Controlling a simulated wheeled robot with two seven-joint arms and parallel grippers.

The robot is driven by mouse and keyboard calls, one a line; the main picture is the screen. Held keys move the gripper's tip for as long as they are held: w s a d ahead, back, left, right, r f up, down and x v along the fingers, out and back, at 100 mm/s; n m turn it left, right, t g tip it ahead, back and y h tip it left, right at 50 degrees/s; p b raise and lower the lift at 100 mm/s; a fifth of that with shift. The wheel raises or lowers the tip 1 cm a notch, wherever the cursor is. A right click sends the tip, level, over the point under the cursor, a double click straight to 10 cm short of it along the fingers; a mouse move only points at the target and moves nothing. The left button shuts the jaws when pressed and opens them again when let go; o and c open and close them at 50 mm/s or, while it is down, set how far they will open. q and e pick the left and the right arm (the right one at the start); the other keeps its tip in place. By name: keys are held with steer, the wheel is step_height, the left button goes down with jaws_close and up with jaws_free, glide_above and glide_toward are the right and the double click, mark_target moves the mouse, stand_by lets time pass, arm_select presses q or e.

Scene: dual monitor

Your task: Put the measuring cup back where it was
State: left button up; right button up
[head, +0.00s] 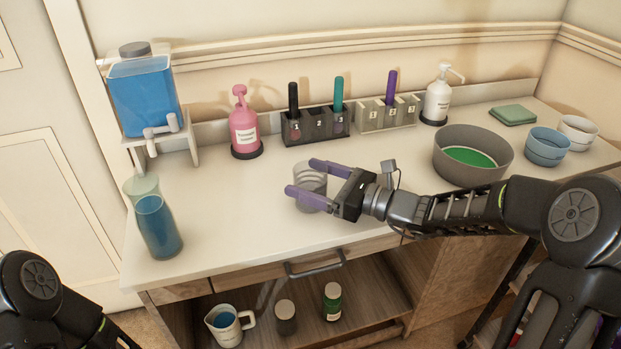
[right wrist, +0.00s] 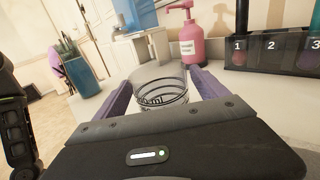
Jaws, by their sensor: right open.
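A clear measuring cup (head: 311,181) with dark markings stands on the white counter near its front middle. In the right wrist view the cup (right wrist: 160,90) shows between the two purple fingers, with its lower part hidden behind the gripper body. My right gripper (head: 306,177) is open, reaching in from the right with one finger on each side of the cup. I cannot tell whether the fingers touch it. My left arm (head: 45,300) shows at the lower left, but its gripper is out of view.
A blue dispenser (head: 143,95), a pink pump bottle (head: 243,127), numbered holders (head: 318,128) and a white pump bottle (head: 438,98) line the back. A blue-filled vessel (head: 158,228) stands left; a grey basin (head: 472,140) and bowls (head: 546,146) stand right. A shelf below holds a jug (head: 228,325).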

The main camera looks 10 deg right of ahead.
steer(key=shift+r, duration=0.1)
steer(key=shift+s+d, duration=0.1)
steer(key=shift+d, duration=0.05)
steer(key=p+v, duration=0.1)
steer(key=v, duration=1)
steer(key=shift+s+r, duration=0.1)
steer(key=shift+s+d, duration=0.2)
steer(key=shift+d, duration=0.05)
